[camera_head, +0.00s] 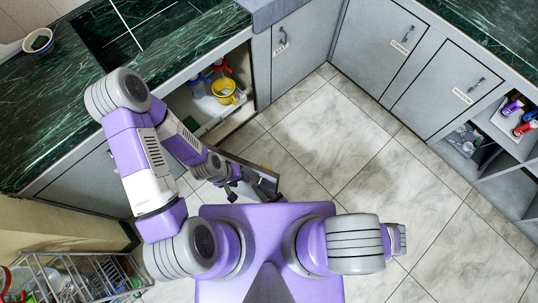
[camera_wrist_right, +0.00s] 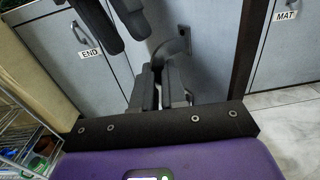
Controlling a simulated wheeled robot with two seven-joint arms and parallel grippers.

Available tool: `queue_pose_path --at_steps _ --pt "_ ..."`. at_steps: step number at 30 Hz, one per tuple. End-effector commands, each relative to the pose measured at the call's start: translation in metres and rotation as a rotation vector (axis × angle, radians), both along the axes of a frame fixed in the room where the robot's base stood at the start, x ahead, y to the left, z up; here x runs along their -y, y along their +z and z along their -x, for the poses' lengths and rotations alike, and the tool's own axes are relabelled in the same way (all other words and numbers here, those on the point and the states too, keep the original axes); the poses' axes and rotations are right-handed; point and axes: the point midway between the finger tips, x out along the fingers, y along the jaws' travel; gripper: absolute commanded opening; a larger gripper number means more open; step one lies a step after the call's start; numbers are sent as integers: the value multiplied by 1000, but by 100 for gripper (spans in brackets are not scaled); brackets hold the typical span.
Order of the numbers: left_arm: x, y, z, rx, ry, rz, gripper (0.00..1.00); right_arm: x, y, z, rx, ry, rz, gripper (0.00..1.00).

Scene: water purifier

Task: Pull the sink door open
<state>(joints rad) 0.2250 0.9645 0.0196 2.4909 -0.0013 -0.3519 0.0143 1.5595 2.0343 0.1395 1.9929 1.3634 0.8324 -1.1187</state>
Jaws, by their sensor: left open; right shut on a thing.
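The sink door (camera_head: 262,180) stands swung out from the sink cabinet, seen nearly edge-on in the head view. In the right wrist view the grey door panel (camera_wrist_right: 212,50) fills the middle, with its curved handle (camera_wrist_right: 184,42). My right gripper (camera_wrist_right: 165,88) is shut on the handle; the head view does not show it. My left gripper (camera_head: 232,188) is open and empty beside the door on its left. Dark fingers at the top of the right wrist view look like my left gripper (camera_wrist_right: 112,22).
The open cabinet (camera_head: 248,70) holds a yellow pot (camera_head: 224,91) and red-topped bottles. Closed grey doors (camera_head: 300,50) run along the back and right. A wire rack (camera_head: 75,276) stands at lower left. Tiled floor (camera_head: 370,185) to the right is clear.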

Motion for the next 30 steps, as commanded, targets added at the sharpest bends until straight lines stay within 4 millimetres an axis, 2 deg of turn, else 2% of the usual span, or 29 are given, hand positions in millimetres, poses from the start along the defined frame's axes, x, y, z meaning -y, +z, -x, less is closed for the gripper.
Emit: queue_pose_path --at_steps 1,3,18,19,23,30 --pt "0 -5 0 1 0 0 43 -9 3 -2 9 6 -11 0" --pt "0 -6 0 1 0 0 43 -12 4 -3 10 3 -10 0" --pt "0 -8 0 1 0 0 43 -15 6 -3 10 2 -7 0" --pt "0 -8 0 1 0 0 43 -15 6 -3 10 2 -7 16" --pt "0 -8 0 1 0 0 43 -15 5 -3 8 0 -8 36" --pt "0 -8 0 0 0 0 43 -11 3 -3 4 -5 -3 37"
